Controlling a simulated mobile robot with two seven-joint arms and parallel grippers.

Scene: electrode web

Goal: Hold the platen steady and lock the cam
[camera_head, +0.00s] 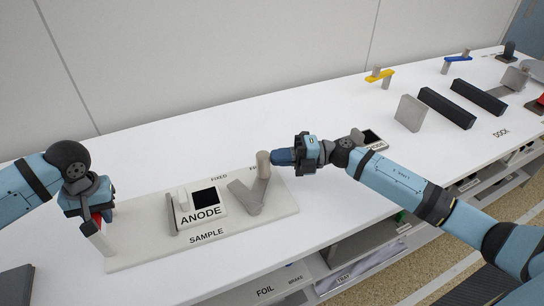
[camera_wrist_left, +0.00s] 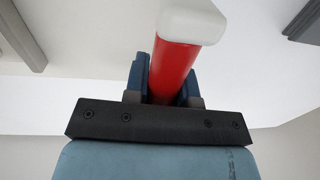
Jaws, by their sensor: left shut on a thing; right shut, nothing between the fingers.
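A pale base (camera_head: 120,256) marked SAMPLE lies on the white table. On it sits a white block (camera_head: 205,217) marked ANODE with a dark square, beside an upright grey plate (camera_head: 171,216). To their right is an angled grey lever (camera_head: 245,197) with an upright round knob (camera_head: 263,164); I take it for the cam. My left gripper (camera_head: 94,218) is shut on a red handle (camera_wrist_left: 184,68) with a white end, at the base's left end. My right gripper (camera_head: 275,158) is shut and empty, its tips at the knob; I cannot tell whether they touch. I cannot tell which part is the platen.
Behind my right forearm is another dark-topped block (camera_head: 372,138). Further right are a grey plate (camera_head: 410,113), black bars (camera_head: 446,108), and yellow (camera_head: 380,75) and blue (camera_head: 458,58) levers. The table behind the base is clear. Shelves marked FOIL, BRAKE and TRAY are below the front edge.

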